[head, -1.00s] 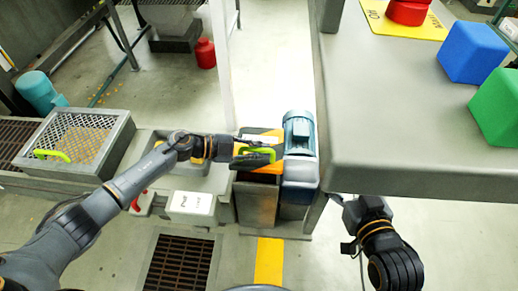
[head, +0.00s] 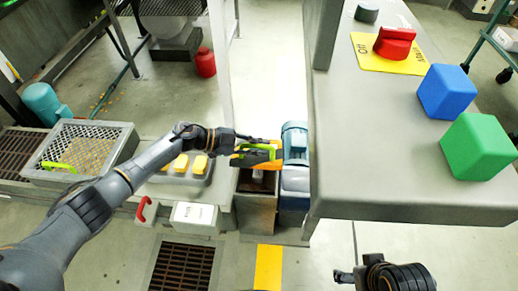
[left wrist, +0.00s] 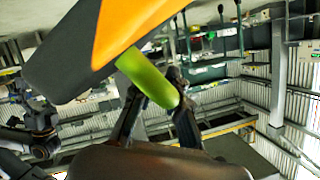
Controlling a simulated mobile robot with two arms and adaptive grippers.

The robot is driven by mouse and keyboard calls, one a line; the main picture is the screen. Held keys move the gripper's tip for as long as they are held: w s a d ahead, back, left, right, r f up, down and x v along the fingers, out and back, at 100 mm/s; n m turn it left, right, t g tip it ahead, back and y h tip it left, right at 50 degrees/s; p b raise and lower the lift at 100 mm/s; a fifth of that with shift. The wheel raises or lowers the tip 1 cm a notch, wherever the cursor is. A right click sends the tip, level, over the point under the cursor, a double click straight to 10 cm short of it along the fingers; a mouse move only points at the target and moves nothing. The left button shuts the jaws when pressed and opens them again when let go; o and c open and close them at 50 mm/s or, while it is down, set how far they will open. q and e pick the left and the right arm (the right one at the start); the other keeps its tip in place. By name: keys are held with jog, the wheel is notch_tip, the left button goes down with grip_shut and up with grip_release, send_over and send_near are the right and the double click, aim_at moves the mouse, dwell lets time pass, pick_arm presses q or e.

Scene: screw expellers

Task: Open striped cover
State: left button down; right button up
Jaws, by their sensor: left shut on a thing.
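The orange and dark striped cover (head: 268,165) stands raised and tilted above an open-topped grey box (head: 256,206), whose dark inside shows below it. Its green handle (left wrist: 148,80) shows in the left wrist view, between the fingers. My left gripper (head: 262,150) is shut on this handle. The cover's striped face (left wrist: 130,28) fills the upper left of the left wrist view. My right gripper (head: 344,276) is at the bottom edge of the head view, apart from the cover; its jaw state is unclear.
A blue motor (head: 295,140) stands right beside the cover. A grey bench (head: 400,160) with blue (head: 447,91) and green (head: 482,146) blocks fills the right. A mesh cover (head: 88,148) with another green handle is at left. A white box (head: 194,217) sits in front.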

pick_arm(q)
jog(key=shift+w+d+r, duration=0.1)
jog(key=shift+w+r, duration=0.45)
jog(key=shift+r, duration=0.1)
jog(key=c, duration=1.3)
grip_release()
jog(key=shift+c, duration=0.2)
jog(key=v, duration=1.2)
jog(key=shift+f, duration=0.2)
jog(key=shift+w, duration=0.1)
